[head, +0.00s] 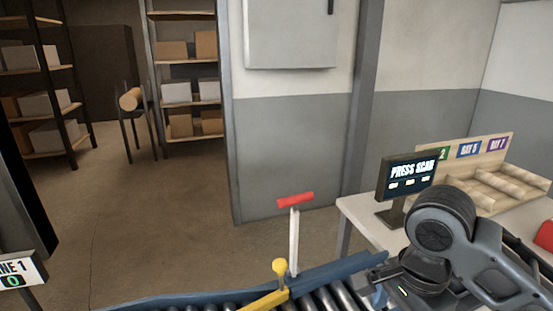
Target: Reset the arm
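My arm shows at the lower right as dark grey links, bent at a large round joint. It is in front of a white table and beside the end of the roller conveyor. The fingers of my gripper cannot be made out, so I cannot see whether it holds anything.
The white table (362,214) bears a "PRESS SCAN" screen (410,174) and a labelled wooden rack (486,155). A roller conveyor has a blue rail (335,272), a red-topped lever (295,200) and a yellow-knobbed lever (279,267). Floor (170,215) is open at left, before shelves (190,103).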

